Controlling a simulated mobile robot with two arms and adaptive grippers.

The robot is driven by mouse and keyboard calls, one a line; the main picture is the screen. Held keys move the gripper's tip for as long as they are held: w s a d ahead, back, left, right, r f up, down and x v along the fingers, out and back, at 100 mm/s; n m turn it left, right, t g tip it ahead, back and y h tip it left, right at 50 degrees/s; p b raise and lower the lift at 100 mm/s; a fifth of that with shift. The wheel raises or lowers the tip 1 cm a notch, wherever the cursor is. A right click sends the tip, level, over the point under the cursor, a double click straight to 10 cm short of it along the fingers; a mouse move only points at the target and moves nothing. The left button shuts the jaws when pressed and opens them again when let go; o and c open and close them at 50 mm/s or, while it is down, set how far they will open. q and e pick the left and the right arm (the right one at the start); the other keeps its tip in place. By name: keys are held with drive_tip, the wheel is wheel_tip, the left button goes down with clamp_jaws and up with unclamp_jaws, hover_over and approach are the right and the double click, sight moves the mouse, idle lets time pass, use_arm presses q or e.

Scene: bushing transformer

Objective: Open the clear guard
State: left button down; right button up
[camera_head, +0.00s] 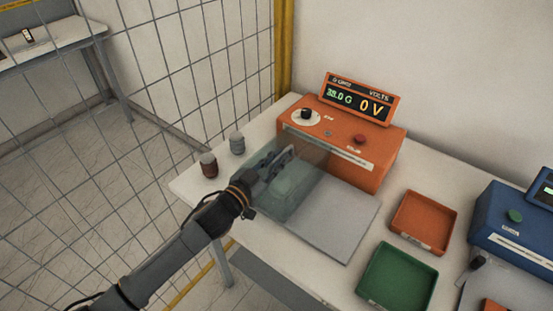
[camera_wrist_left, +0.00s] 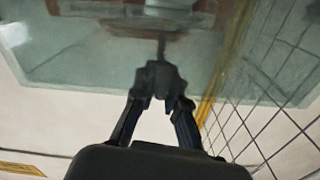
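The clear guard (camera_head: 318,152) is a see-through greenish cover at the front of the orange tester (camera_head: 352,164). It looks lowered over the small test fixture (camera_head: 290,190). My left arm comes in from the lower left, and its gripper (camera_head: 250,186) is at the guard's near left side, its tips partly lost against it. In the left wrist view the guard's clear panel (camera_wrist_left: 75,82) spans the upper part. There the left gripper's fingers (camera_wrist_left: 158,72) converge with tips together against the panel. I cannot tell whether they pinch anything. My right gripper is not in view.
A grey plate (camera_head: 335,225), an orange tray (camera_head: 424,222) and a green tray (camera_head: 398,278) lie on the white table. Two small capped cylinders (camera_head: 209,165) (camera_head: 237,143) stand left of the guard. A blue tester (camera_head: 515,222) is at right. A wire fence (camera_head: 190,80) runs behind left.

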use_arm(q)
drive_tip(key=s+d, duration=0.9)
drive_tip(key=d, duration=0.4)
drive_tip(key=shift+s+d, duration=0.2)
drive_tip(key=shift+s, duration=0.2)
drive_tip(key=c, duration=1.4)
unclamp_jaws()
drive_tip(key=v, duration=1.2)
